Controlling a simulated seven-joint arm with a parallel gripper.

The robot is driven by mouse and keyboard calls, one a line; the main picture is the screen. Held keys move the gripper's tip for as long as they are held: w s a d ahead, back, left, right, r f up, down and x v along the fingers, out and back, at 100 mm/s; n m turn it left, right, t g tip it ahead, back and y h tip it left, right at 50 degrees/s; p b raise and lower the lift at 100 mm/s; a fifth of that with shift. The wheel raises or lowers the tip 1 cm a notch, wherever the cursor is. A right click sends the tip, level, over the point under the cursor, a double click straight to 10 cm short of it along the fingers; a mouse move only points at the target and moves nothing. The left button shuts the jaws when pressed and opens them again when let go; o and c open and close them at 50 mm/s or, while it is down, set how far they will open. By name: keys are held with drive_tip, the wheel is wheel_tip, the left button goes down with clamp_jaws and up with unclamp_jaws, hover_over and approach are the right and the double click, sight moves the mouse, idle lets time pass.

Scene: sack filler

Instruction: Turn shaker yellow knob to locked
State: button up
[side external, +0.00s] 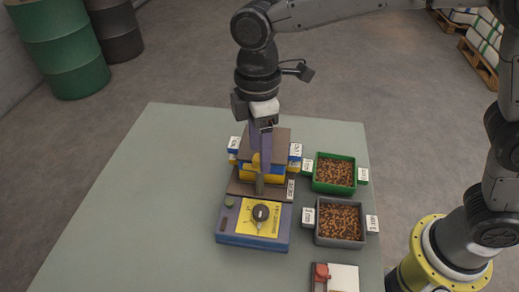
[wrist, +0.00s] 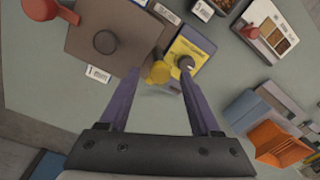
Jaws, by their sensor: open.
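The shaker stands on the table with a brown plate (side external: 247,188) and a blue-and-yellow body; its brown top also shows in the wrist view (wrist: 115,30). In the wrist view, the yellow knob (wrist: 158,73) sits at the plate's edge, between the fingertips of my open gripper (wrist: 160,78). I cannot tell whether a finger touches it. In the side view, my gripper (side external: 260,168) points down over the shaker, and its fingers partly hide the yellow knob. The knob's locked mark is not readable.
A control box with a yellow panel (side external: 250,224) and black dial (side external: 261,213) stands in front of the shaker. A green bin (side external: 335,187) and a grey bin (side external: 340,242) of brown pellets stand to the right. The table's left side (side external: 120,200) is clear.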

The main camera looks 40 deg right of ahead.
drive_tip(key=shift+f, duration=0.55)
clamp_jaws()
